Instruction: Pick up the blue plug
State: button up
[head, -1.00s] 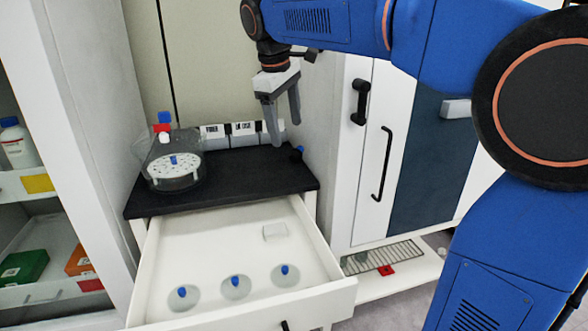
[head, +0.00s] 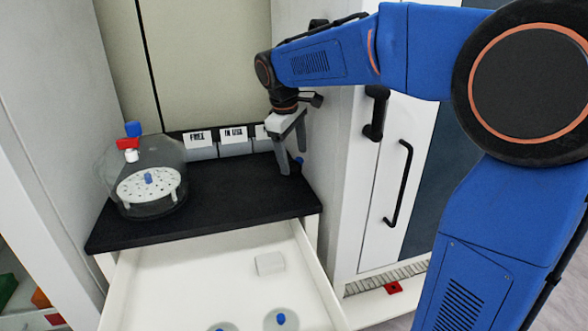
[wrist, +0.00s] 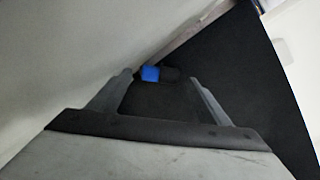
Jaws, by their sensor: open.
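A small blue plug with a dark part beside it lies on the black counter, near the white wall at its right end. In the wrist view the blue plug (wrist: 150,74) shows between and beyond my open fingertips. In the head view the plug (head: 300,160) is a small blue spot, mostly hidden behind my gripper. My gripper (head: 292,161) points down just above the counter's right end, open and with nothing held. Other blue-topped items sit in the open drawer (head: 281,319) and in the clear round vessel (head: 148,177).
The black counter (head: 230,190) is bare in the middle. The clear vessel (head: 165,205) stands at its left. Labelled boxes (head: 234,145) line the back. The open white drawer (head: 205,270) juts out in front. A white cabinet with black handles (head: 400,185) stands at right.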

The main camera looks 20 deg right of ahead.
jog(key=shift+x, duration=0.95)
jog(key=c, duration=1.3)
jog(key=shift+o, duration=0.2)
